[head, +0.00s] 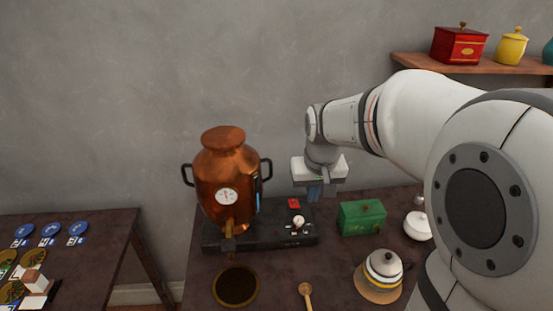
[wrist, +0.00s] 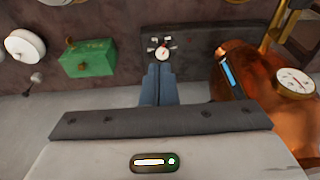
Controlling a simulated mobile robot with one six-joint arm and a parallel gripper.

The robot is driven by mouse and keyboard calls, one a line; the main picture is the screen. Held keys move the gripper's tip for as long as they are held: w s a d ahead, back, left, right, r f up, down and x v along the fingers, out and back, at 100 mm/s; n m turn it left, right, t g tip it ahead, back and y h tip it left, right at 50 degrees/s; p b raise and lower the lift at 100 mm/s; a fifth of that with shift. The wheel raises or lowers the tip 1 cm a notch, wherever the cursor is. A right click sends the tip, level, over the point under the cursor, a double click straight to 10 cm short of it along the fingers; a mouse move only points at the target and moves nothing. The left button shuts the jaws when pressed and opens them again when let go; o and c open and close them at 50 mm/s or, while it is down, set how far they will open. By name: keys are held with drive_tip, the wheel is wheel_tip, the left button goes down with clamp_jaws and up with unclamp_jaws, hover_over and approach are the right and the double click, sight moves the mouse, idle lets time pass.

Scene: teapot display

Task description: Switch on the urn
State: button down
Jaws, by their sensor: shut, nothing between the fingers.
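The copper urn (head: 227,180) stands on a dark base (head: 270,238) on the table, with a dial on its front and a tap below. The base carries a red switch (head: 294,203) and, nearer the front, a white knob (head: 298,221) with small marks around it. My gripper (head: 314,196) points down above the back right of the base, its fingers shut and empty. In the wrist view the fingers (wrist: 161,70) lie just below the knob (wrist: 162,53) in the picture; the red switch does not show there. I cannot tell the fingers' exact height above the base.
A green tin (head: 362,218) stands right of the base, with a white lidded pot (head: 418,226) beyond it. A striped teapot (head: 384,268), a wooden spoon (head: 305,293) and a round dark mat (head: 236,286) are in front. A shelf (head: 440,66) is at upper right.

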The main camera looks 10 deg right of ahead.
drive_tip(key=w+f, duration=0.2)
drive_tip(key=w, duration=0.7)
hover_over(294, 205)
drive_tip(key=s, duration=0.2)
drive_tip(key=s+x, duration=0.1)
drive_tip(key=x, duration=0.4)
drive_tip(key=shift+s+r+p, duration=0.15)
drive_tip(key=shift+s+p, duration=0.05)
drive_tip(key=shift+p, duration=0.15)
drive_tip(key=x, duration=0.4)
drive_tip(key=p+x, duration=0.1)
drive_tip(key=x, duration=0.3)
drive_tip(key=s+x, duration=0.1)
drive_tip(key=x, duration=0.3)
drive_tip(key=shift+f, duration=0.45)
drive_tip(key=shift+s+f, duration=0.1)
drive_tip(key=shift+f, duration=0.5)
